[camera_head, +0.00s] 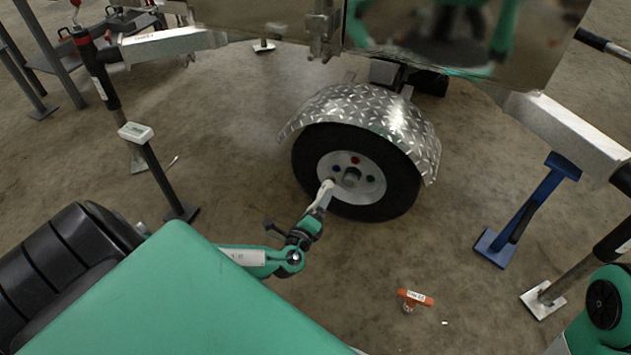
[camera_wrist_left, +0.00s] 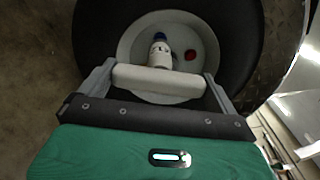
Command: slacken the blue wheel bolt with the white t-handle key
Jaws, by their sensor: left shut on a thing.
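The trailer wheel (camera_head: 313,163) has a pale rim with a blue bolt (camera_head: 336,168), a red bolt (camera_head: 355,160) and a green bolt (camera_head: 370,178) around the hub. My left gripper (camera_head: 326,191) is at the rim's lower left, shut on the white t-handle key (camera_wrist_left: 158,79). In the left wrist view the key's bar lies across between the fingers. Its shaft points at the blue bolt (camera_wrist_left: 159,36), which shows just beyond the shaft's end. I cannot tell whether the key is seated on it. The red bolt (camera_wrist_left: 190,55) is to its right. My right gripper is out of view.
A metal tread-plate fender (camera_head: 372,108) arches closely over the wheel. An orange t-handle tool (camera_head: 415,297) is on the floor at the lower right.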

